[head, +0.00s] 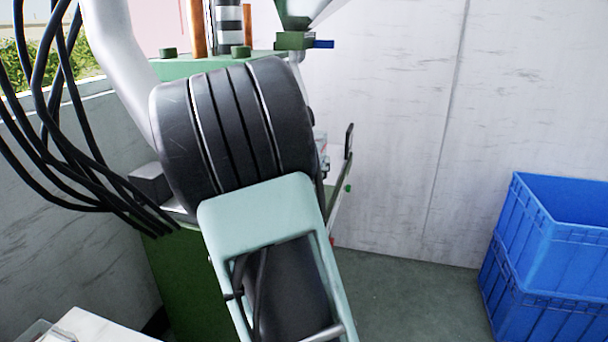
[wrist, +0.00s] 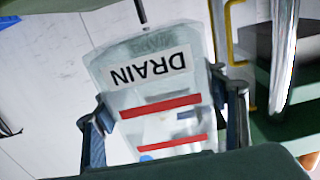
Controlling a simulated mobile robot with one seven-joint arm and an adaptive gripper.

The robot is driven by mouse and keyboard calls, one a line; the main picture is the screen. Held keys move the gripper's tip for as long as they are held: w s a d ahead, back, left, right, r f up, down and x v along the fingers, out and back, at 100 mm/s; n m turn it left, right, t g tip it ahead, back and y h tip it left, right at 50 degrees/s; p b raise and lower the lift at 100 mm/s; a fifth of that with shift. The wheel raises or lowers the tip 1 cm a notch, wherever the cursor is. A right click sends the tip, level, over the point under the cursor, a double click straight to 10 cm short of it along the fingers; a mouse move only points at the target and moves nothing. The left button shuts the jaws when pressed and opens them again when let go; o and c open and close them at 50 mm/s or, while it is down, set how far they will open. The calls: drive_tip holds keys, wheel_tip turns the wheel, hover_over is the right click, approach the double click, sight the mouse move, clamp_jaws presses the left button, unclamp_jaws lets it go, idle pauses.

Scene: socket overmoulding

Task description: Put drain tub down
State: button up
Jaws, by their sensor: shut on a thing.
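The drain tub (wrist: 160,101) is a clear, pale container with a white label reading "DRAIN", upside down in the wrist view, and two red bands across it. My gripper (wrist: 166,122) is shut on the tub, with one blue-padded finger on each side of it. The tub's lower part in the picture is hidden by the dark gripper body.
A green machine (head: 187,68) with orange columns stands behind my arm. Black cables (head: 75,140) hang at the left. Stacked blue crates (head: 545,245) stand at the right. A white surface (head: 95,330) shows at lower left. Grey floor (head: 410,300) is clear between machine and crates.

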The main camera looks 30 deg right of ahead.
drive_tip(key=shift+w+a+f+b, duration=0.15)
drive_tip(key=shift+f+b, duration=0.5)
drive_tip(key=shift+f, duration=1.1)
drive_tip(key=shift+f, duration=0.2)
drive_tip(key=o, duration=1.2)
drive_tip(key=shift+c, duration=0.2)
